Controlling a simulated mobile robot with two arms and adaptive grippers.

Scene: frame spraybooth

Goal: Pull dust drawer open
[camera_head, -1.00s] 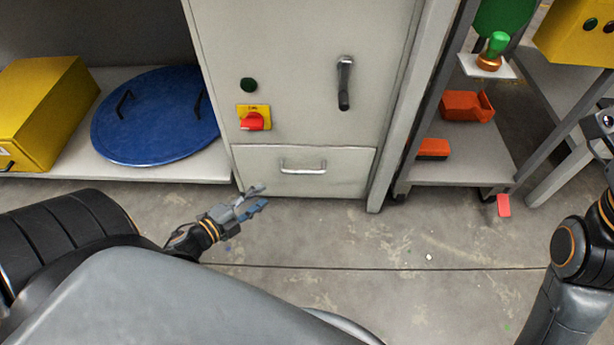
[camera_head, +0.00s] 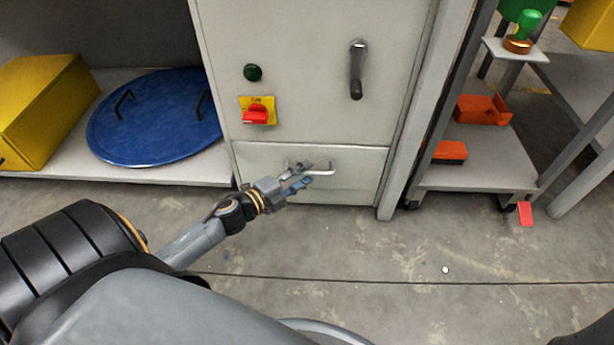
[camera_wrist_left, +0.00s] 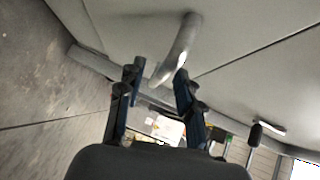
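The dust drawer (camera_head: 352,182) is the light grey front at the bottom of the cabinet, and it looks shut. Its metal bar handle (camera_head: 322,172) is partly hidden behind my left gripper (camera_head: 303,178), which has its fingers at the handle. In the left wrist view, the left gripper (camera_wrist_left: 157,78) is open, with its two dark fingers apart. The curved handle (camera_wrist_left: 180,46) runs down towards the gap between the fingertips. I cannot tell whether a finger touches it. My right gripper is out of view.
A blue round lid (camera_head: 155,120) lies on the shelf at left.

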